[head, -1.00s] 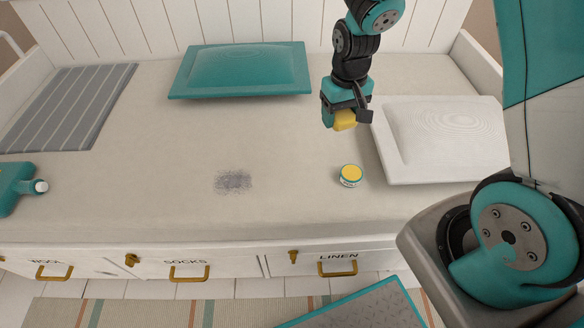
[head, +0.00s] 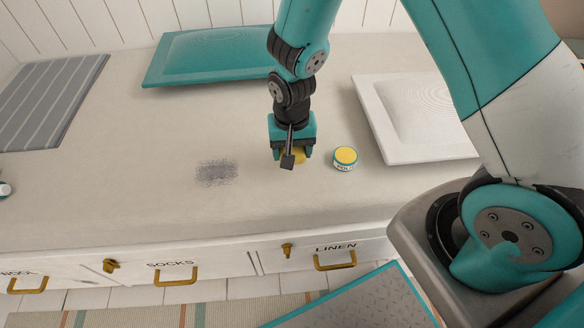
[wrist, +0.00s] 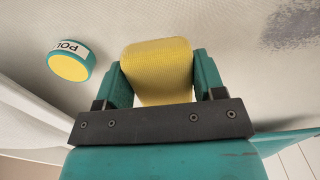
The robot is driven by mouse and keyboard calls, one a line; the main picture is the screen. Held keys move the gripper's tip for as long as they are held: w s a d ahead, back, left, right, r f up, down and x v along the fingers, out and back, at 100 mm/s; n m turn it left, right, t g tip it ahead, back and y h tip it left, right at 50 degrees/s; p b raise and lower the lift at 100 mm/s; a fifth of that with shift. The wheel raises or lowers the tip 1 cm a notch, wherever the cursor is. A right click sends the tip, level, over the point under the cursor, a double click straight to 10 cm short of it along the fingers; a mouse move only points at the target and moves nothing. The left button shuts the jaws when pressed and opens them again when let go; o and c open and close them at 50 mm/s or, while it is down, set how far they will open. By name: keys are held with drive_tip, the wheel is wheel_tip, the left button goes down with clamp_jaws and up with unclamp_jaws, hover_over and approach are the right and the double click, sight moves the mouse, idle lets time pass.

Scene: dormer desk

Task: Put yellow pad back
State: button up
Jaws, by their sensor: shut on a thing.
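The yellow pad (wrist: 158,72) is between the two fingers of my gripper (wrist: 160,85) in the wrist view, and the gripper is shut on it. In the head view my gripper (head: 291,156) points down over the worktop, and only a bit of the yellow pad (head: 299,156) shows behind the fingers. I cannot tell whether the pad touches the surface. A small round tin (head: 345,159) with a yellow top and a label starting "POL" stands just right of the gripper; it also shows in the wrist view (wrist: 70,62).
A grey smudge (head: 216,173) marks the worktop left of my gripper. A white tray-like panel (head: 400,140) lies to the right, a teal one (head: 205,60) at the back, and a grey striped mat (head: 45,100) at far left. Labelled drawers (head: 174,274) line the front.

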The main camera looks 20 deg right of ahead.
drive_tip(key=shift+f+b, duration=0.65)
drive_tip(key=shift+f, duration=2.2)
drive_tip(key=shift+f, duration=0.15)
drive_tip(key=o, duration=0.9)
